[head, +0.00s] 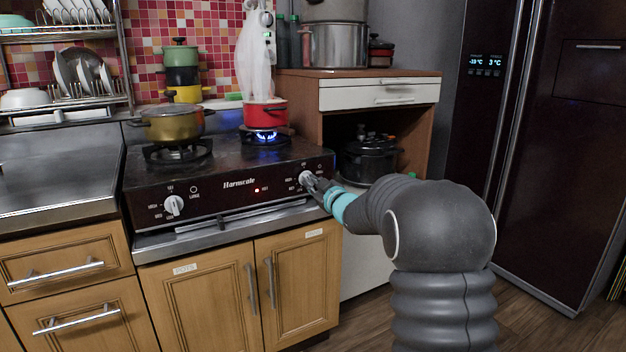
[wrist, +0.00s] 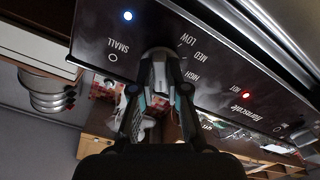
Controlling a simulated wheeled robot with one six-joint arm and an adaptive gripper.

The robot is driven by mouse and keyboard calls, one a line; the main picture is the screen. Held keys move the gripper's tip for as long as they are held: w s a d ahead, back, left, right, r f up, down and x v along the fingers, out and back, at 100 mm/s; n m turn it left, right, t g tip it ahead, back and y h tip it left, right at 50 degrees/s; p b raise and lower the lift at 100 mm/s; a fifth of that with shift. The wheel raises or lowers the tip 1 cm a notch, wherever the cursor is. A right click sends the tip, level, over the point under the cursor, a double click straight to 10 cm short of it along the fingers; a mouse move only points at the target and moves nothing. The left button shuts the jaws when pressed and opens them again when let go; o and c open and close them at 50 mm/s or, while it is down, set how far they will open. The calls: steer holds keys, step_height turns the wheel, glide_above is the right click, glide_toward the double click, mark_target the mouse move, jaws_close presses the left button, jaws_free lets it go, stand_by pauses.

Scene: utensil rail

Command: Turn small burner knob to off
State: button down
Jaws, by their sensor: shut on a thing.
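The small burner knob (head: 305,177) is at the right end of the stove's front panel (head: 230,195). My gripper (head: 314,184) reaches it from the lower right and is shut on it. In the wrist view the gripper (wrist: 160,78) has its fingers on either side of the pale knob (wrist: 159,56), beside the labels SMALL, LOW, MED and HIGH. The fingers partly hide the knob, so I cannot tell its exact setting. A blue flame (head: 267,138) burns on the right burner under a red pot (head: 265,114).
The large burner knob (head: 174,205) is at the panel's left. A red HOT light (head: 257,190) glows between the knobs. A yellow pot (head: 174,123) stands on the left burner. A steel handle bar (head: 240,214) runs below the panel. A wooden cabinet (head: 310,110) stands right of the stove.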

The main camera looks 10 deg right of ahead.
steer(key=m, duration=0.6)
steer(key=shift+f+p, duration=0.1)
steer(key=shift+p, duration=0.2)
steer(key=shift+a, duration=0.1)
stand_by(0.3)
steer(key=c, duration=1.2)
jaws_free()
steer(key=shift+o, duration=0.2)
steer(key=v, duration=1.2)
